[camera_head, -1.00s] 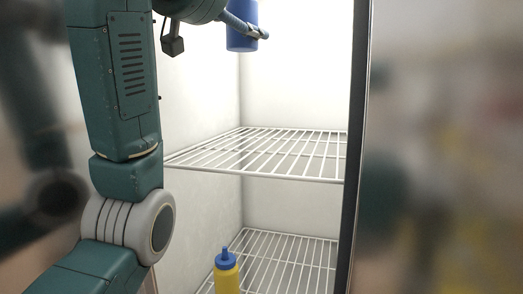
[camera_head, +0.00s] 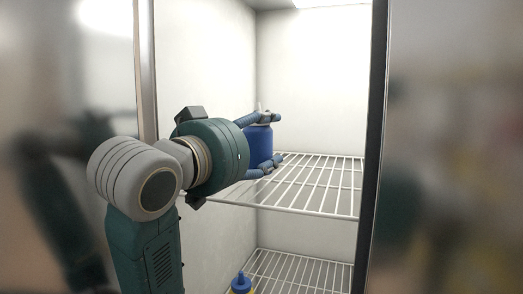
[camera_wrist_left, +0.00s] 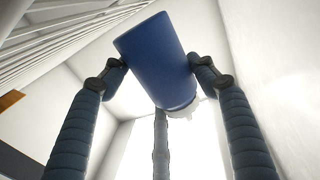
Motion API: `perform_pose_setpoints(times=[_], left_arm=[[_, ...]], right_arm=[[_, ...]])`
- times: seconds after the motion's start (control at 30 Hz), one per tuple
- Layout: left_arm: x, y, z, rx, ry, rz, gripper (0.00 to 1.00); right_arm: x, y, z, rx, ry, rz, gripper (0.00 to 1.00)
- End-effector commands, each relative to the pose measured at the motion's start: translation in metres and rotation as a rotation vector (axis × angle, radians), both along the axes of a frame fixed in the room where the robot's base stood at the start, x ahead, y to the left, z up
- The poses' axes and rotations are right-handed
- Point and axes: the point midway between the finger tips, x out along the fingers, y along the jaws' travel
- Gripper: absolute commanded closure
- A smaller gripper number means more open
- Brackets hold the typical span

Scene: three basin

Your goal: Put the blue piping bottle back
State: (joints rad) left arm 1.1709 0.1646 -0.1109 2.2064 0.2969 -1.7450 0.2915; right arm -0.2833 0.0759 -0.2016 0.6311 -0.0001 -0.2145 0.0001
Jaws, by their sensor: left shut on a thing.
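The blue piping bottle (camera_head: 259,145) is in the fingers of my left gripper (camera_head: 265,143), inside the cabinet at the level of the upper wire shelf (camera_head: 335,178). It stands roughly upright in the head view. Whether its base touches the shelf I cannot tell. In the left wrist view the blue bottle (camera_wrist_left: 156,58) sits between my gripper's fingers (camera_wrist_left: 160,75), with its pale cap end toward the picture's lower right. My left gripper is shut on the bottle. My right gripper is not in view.
The dark cabinet edge (camera_head: 372,150) bounds the opening on the right. The right part of the upper shelf is bare.

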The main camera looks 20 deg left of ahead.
Motion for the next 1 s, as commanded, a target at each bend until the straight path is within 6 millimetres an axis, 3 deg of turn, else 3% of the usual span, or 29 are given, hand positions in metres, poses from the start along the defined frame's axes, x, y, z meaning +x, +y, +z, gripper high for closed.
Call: perform_pose_setpoints(times=[0.2,0.33,0.53,0.57,0.63,1.0], left_arm=[[0.001,0.000,-0.025,0.000,0.002,0.001,0.71],[0.000,0.000,-0.027,0.000,0.001,0.001,0.71],[0.001,0.000,-0.029,0.000,0.002,0.001,0.71],[0.001,0.000,-0.029,0.001,0.003,0.001,0.37],[0.001,0.000,-0.028,0.001,0.003,0.001,0.23],[0.002,0.000,-0.027,0.001,0.003,0.001,0.22]], right_arm=[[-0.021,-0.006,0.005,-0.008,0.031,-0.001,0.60],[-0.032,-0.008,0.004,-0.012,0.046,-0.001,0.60],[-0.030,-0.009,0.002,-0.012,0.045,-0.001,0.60],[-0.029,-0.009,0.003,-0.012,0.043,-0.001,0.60],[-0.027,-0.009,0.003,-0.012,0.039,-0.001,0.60],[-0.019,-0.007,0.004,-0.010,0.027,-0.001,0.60]])
